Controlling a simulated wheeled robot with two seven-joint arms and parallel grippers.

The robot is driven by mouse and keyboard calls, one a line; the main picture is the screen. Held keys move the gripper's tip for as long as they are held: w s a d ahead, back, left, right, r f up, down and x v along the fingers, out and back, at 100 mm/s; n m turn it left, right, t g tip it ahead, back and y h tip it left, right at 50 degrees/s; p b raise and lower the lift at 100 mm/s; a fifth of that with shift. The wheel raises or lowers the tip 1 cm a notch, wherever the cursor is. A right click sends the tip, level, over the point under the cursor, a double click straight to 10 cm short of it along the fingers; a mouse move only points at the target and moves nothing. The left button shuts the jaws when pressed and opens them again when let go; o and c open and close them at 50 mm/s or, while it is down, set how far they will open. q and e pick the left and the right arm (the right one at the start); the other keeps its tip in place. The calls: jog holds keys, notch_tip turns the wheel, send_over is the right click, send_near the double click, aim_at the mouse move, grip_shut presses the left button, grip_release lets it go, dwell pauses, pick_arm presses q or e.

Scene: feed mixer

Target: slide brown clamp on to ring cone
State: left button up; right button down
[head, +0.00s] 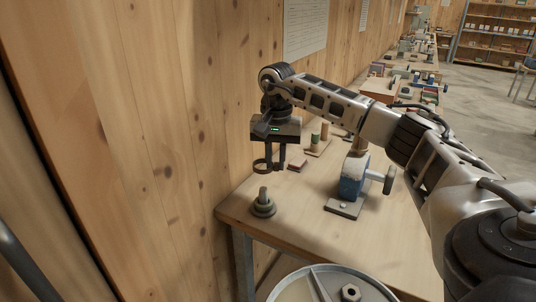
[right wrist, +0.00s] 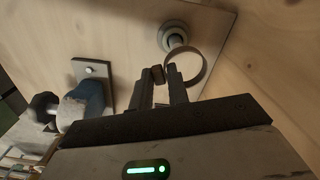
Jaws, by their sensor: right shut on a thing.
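My right gripper (head: 277,168) points down above the near left part of the workbench, shut on the brown clamp (head: 258,166). The clamp is a thin dark brown ring that sticks out to the left of the fingers. The ring cone (head: 263,206), a grey peg on a round stepped base, stands upright on the bench below the clamp, apart from it. In the right wrist view the clamp's loop (right wrist: 203,69) extends to the right of the fingers (right wrist: 166,74), and the ring cone (right wrist: 174,38) shows beyond it, partly overlapped by the loop. My left gripper is out of view.
A blue vise-like device (head: 352,178) on a plate stands right of the cone. Small blocks and cylinders (head: 316,140) stand behind. The wooden wall (head: 190,130) runs close along the left. A round drum with a nut (head: 350,293) stands below the bench's front edge.

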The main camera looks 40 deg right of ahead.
aim_at(275, 170)
jog(key=shift+s+f+b, duration=0.1)
jog(key=shift+f+b, duration=0.2)
jog(key=shift+f, duration=0.3)
jog(key=shift+f+b, duration=0.55)
jog(key=shift+f, duration=0.2)
jog(key=shift+f+b, duration=0.7)
jog(key=shift+f, duration=0.55)
jog(key=shift+f+b, duration=0.7)
jog(key=shift+f, duration=0.25)
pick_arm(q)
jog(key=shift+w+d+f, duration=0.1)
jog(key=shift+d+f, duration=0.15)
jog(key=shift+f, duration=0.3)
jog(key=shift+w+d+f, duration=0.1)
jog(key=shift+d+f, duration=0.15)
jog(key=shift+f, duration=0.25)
pick_arm(e)
jog(key=shift+f, duration=0.4)
